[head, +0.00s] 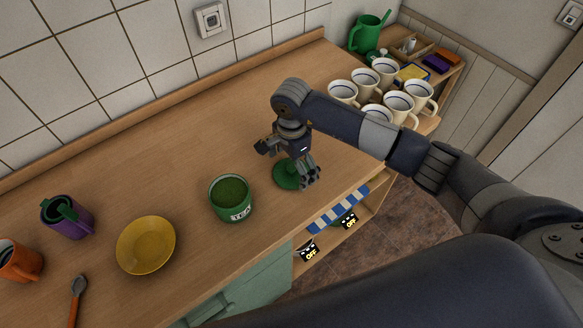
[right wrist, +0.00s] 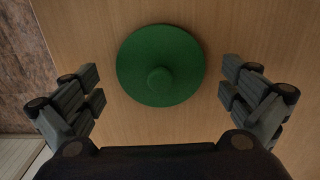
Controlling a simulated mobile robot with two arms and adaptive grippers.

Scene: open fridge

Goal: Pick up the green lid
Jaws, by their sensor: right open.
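The green lid (head: 285,178) lies flat on the wooden counter, partly hidden behind my right gripper in the head view. In the right wrist view the lid (right wrist: 160,65) is a round green disc with a small knob at its centre. My right gripper (head: 287,163) is above the lid, pointing down at it. Its open fingers (right wrist: 160,90) stand on either side of the lid, apart from it, with wood showing between. A green tea tin (head: 231,200), open at the top and filled with green, stands left of the lid. My left gripper is not in view.
A yellow bowl (head: 146,245), a purple mug (head: 68,217), an orange mug (head: 19,260) and a spoon (head: 77,292) are at the left. Several white mugs (head: 343,93) stand at the right end. The counter (head: 180,150) behind the tin is clear.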

